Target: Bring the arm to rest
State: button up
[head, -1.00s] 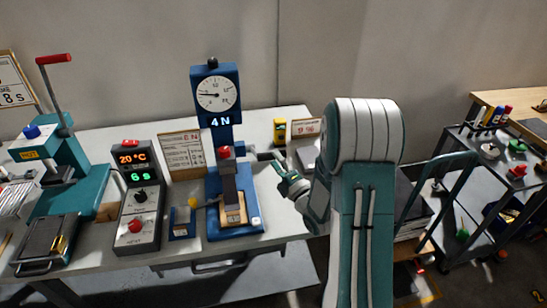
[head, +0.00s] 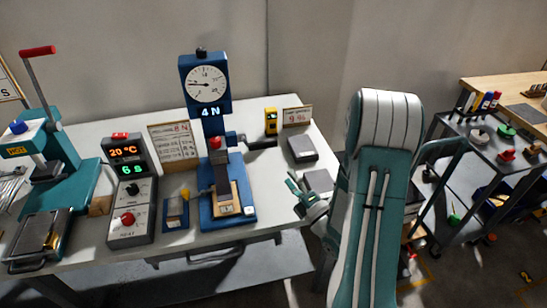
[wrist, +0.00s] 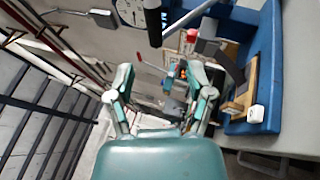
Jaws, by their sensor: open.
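My teal and white arm (head: 378,200) stands folded at the right front of the white workbench (head: 280,215). My gripper (head: 294,190) points left, near the bench's right front part, to the right of the blue force stand (head: 228,205) and apart from it. In the wrist view my gripper (wrist: 160,85) shows two fingers spread apart with nothing held between them. The blue stand (wrist: 262,60) fills the right side of that view, tilted. Its dial reads beside a "4 N" display in the head view.
A grey heater box (head: 130,190) with lit digits and a teal lever press (head: 60,170) stand on the bench to the left. A tool cart (head: 485,150) is at the right. The floor between bench and cart holds my arm.

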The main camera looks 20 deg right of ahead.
jog(key=w+a+r+m+g+h, duration=0.3)
jog(key=r+m+g+h, duration=0.3)
jog(key=r+m+g, duration=0.3)
jog(key=s+a+r+m+g, duration=0.2)
jog(key=s+a+m, duration=0.3)
jog(key=s, duration=0.5)
jog(key=s+a+r+m+g+y, duration=0.1)
jog(key=s+a+m+g, duration=0.3)
jog(key=s+m, duration=0.4)
jog(key=s+a+r, duration=0.1)
jog(key=s, duration=0.2)
jog(key=shift+g+y, duration=0.3)
